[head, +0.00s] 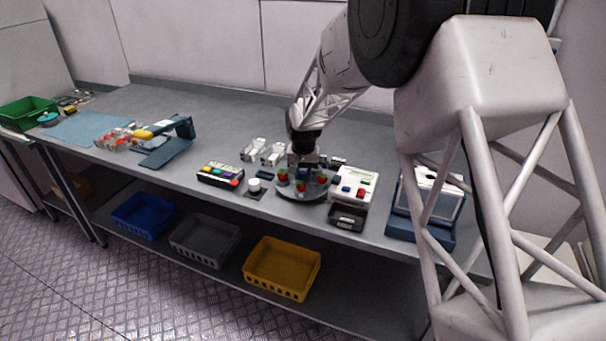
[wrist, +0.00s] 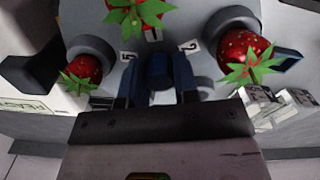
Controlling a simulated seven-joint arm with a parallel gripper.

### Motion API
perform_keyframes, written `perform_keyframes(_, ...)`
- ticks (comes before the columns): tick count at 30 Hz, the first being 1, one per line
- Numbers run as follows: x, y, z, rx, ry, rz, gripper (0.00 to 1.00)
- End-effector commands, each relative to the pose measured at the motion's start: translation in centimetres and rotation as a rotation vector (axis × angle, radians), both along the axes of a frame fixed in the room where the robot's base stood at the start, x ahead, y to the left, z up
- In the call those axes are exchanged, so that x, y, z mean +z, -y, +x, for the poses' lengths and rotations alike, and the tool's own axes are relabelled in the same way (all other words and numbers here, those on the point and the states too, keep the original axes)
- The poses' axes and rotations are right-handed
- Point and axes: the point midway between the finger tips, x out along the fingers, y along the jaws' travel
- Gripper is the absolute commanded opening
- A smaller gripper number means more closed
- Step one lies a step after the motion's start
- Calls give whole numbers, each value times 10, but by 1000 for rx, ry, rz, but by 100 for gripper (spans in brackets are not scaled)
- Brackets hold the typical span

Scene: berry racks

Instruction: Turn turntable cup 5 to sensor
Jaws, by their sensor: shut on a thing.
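The round grey turntable (head: 301,196) stands on the bench and carries several grey cups with red strawberries. In the wrist view, one cup (wrist: 88,45) with a strawberry is at left, beside a tag that reads 5 (wrist: 128,56). Another cup (wrist: 232,22) with a strawberry is at right, near a second tag (wrist: 190,47). A third strawberry (wrist: 135,14) is at the top edge. My gripper (wrist: 157,88) is low over the turntable, its fingers shut on a dark blue peg (wrist: 158,66) between the cups. I cannot tell which part is the sensor.
A white box with coloured buttons (head: 352,183) and a black tray (head: 346,217) stand right of the turntable. A button panel (head: 220,176) and a small white round piece (head: 254,185) are to its left. White parts (head: 262,152) lie behind. The bench's far left middle has free room.

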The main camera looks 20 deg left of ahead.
Motion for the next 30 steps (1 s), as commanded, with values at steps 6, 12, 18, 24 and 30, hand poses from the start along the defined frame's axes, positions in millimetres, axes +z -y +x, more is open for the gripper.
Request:
perform_keyframes(6, 1, 0, 0, 0, 2, 1, 0)
perform_keyframes(12, 1, 0, 0, 1, 1, 0, 54)
perform_keyframes(18, 0, 0, 0, 1, 0, 0, 54)
perform_keyframes(24, 4, 0, 0, 1, 1, 0, 54)
perform_keyframes(30, 19, 0, 0, 1, 1, 0, 54)
